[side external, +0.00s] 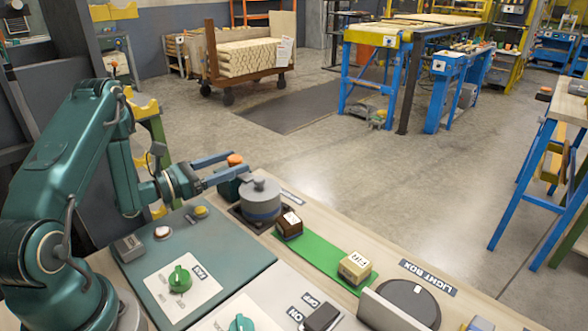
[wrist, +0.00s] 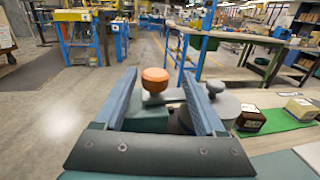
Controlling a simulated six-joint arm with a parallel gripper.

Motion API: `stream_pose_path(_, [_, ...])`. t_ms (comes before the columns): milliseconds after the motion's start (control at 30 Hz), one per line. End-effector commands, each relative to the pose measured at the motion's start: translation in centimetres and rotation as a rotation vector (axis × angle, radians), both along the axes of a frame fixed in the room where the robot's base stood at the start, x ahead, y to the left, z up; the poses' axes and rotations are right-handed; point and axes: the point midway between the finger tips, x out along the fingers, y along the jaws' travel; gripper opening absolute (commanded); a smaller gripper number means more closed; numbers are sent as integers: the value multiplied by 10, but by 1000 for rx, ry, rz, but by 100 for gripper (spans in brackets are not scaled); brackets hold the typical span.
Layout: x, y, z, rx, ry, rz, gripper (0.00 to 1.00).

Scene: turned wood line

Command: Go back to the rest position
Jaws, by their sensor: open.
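My gripper (side external: 238,163) is open, its two long blue-grey fingers pointing away from my arm above the left end of the bench. In the wrist view my gripper (wrist: 158,73) has nothing clamped between its fingers. An orange mushroom knob (wrist: 155,77) on a dark green box (wrist: 146,119) appears between the fingers there; whether it lies at their height, I cannot tell. The orange knob also shows in the side view (side external: 235,159), close by the fingers. No marker of a rest position is visible.
A grey round lidded pot (side external: 260,203) stands close to the fingers. A dark brown block (side external: 289,226) and a pale block labelled FIR (side external: 355,267) sit on a green strip (side external: 316,252). A light box disc (side external: 409,299) is further right.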

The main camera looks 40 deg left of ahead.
Motion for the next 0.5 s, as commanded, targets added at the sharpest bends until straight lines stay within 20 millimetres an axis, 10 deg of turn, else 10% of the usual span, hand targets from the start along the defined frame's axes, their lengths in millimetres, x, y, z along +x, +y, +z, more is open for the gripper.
stream_pose_path(167, [13,-30,38,112,-84,-135,72])
stream_pose_path(500, [-41,-208,112,487,-179,-923,72])
